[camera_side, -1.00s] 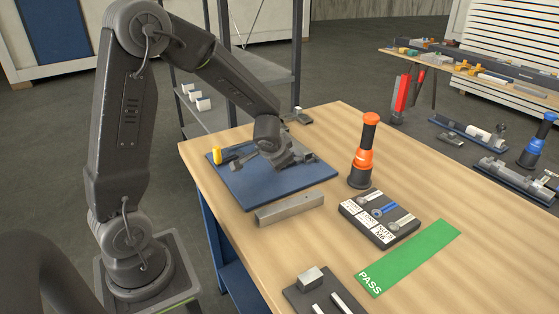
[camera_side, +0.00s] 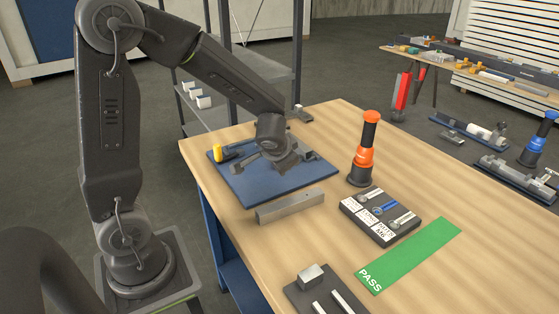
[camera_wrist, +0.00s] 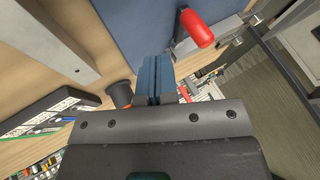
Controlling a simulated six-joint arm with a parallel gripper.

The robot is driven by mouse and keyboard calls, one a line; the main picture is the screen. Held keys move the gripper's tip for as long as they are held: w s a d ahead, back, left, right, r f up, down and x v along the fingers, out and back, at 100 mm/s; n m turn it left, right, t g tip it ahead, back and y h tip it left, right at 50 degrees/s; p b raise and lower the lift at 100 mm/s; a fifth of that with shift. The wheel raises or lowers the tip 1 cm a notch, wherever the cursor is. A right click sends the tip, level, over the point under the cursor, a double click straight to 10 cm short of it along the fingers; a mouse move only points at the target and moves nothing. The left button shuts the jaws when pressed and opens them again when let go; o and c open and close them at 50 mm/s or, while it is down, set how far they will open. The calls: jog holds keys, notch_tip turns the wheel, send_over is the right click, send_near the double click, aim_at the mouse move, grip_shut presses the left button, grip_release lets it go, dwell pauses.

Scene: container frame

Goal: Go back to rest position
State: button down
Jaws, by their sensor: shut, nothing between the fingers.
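My gripper (camera_side: 290,168) is over the blue plate (camera_side: 245,185) on the wooden table in the side view, hiding part of it. In the wrist view its two blue fingers (camera_wrist: 153,75) are together with nothing between them. The blue plate also shows at the top of the wrist view (camera_wrist: 135,22). A red handle (camera_wrist: 197,28) on a metal fitting is to the right of the fingers there.
A grey metal bar (camera_side: 290,208) lies in front of the plate. An orange and black tool (camera_side: 364,155) stands upright to its right. A dark labelled tray (camera_side: 380,217) and a green PASS strip (camera_side: 410,257) lie nearer.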

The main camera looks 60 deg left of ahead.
jog(key=s+d+r+h, duration=0.2)
jog(key=s+d+r, duration=0.4)
jog(key=s, duration=0.2)
jog(key=s+d+r+h, duration=0.3)
jog(key=s+d+r, duration=0.3)
jog(key=s, duration=0.3)
jog(key=shift+d+m+t, duration=0.3)
jog(key=shift+d, duration=0.15)
